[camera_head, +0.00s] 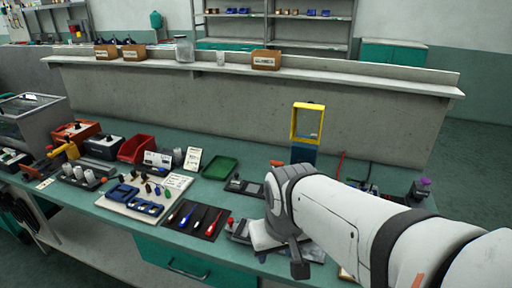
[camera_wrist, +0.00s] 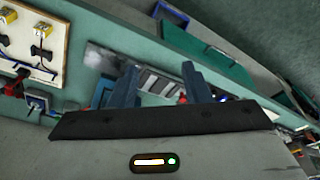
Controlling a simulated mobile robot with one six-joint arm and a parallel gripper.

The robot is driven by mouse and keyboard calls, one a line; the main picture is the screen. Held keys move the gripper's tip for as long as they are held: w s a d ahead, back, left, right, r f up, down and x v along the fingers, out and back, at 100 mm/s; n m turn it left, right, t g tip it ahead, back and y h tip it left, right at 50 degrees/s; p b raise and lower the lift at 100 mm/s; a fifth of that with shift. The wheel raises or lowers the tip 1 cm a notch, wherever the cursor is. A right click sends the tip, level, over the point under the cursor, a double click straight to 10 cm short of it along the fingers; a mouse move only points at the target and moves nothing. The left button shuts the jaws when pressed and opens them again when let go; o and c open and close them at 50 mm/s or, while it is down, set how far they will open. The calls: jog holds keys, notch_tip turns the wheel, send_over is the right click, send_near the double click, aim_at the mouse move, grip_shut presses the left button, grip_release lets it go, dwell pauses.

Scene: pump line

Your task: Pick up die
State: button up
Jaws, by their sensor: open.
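My gripper (camera_wrist: 159,70) is open in the wrist view, its two blue-grey fingers apart, with nothing visibly held between them. Beyond and between the fingers lies a row of grey metallic blocks (camera_wrist: 158,82) on the bench; I cannot tell whether one of them is the die. In the head view my arm reaches over the right part of the green bench (camera_head: 225,187). Its wrist covers part of a grey item on the bench, and the fingers are not clear there. No die can be made out for certain in either view.
The bench's front edge is close to my wrist.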

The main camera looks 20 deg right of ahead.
jog(key=o, duration=0.4)
jog(key=w+d+r+m+p, duration=0.1)
jog(key=w+d+r, duration=0.2)
jog(key=w, duration=0.3)
jog(key=w+d+r, duration=0.3)
jog(key=w, duration=0.3)
jog(key=shift+w+m+t+h+p, duration=0.3)
jog(key=shift+m+t+p, duration=0.1)
jog(key=r+m+p, duration=0.1)
jog(key=r+m, duration=0.1)
send_over(301, 160)
jog(key=s+a, duration=0.1)
jog(key=s, duration=0.1)
jog(key=shift+s+a+t+h, duration=0.1)
jog(key=shift+t+h, duration=0.2)
jog(key=shift+t, duration=0.1)
jog(key=shift+n, duration=0.3)
jog(key=shift+s+d+p+x, duration=0.1)
jog(key=shift+p+x, duration=0.25)
jog(key=shift+x, duration=1.4)
jog(key=shift+s+d+p+x, duration=0.15)
jog(key=shift+p+x, duration=0.15)
jog(key=shift+x, duration=1.45)
